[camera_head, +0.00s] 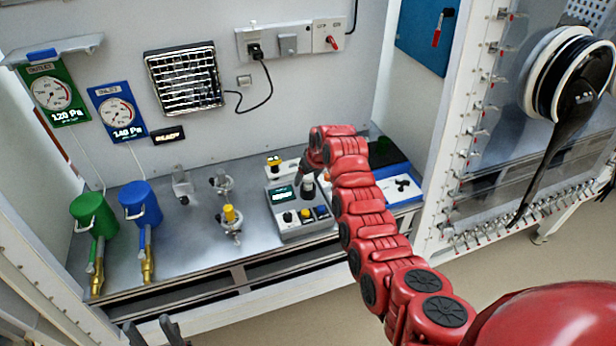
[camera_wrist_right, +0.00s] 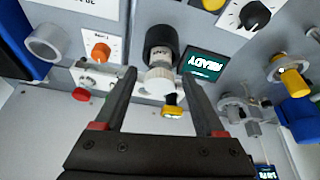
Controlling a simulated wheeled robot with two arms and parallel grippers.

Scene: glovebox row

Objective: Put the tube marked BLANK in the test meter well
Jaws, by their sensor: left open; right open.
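The test meter (camera_head: 284,207) is a grey box with a small dark screen and several knobs on the bench. Its screen (camera_wrist_right: 203,65) reads READY in the right wrist view. A black-topped cylinder (camera_wrist_right: 161,42) with a glassy band and white collar stands at the meter; it also shows in the head view (camera_head: 308,186). I cannot read a BLANK mark on it. My right gripper (camera_wrist_right: 158,76) is open, its fingertips on either side of the white collar, with no visible grip. My left gripper (camera_head: 155,328) is open and empty at the bottom edge, away from the bench.
A green canister (camera_head: 93,213) and a blue canister (camera_head: 139,203) stand at the left. A yellow-topped fitting (camera_head: 230,215) stands left of the meter. A blue tray (camera_head: 398,182) lies right, partly behind my right arm.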

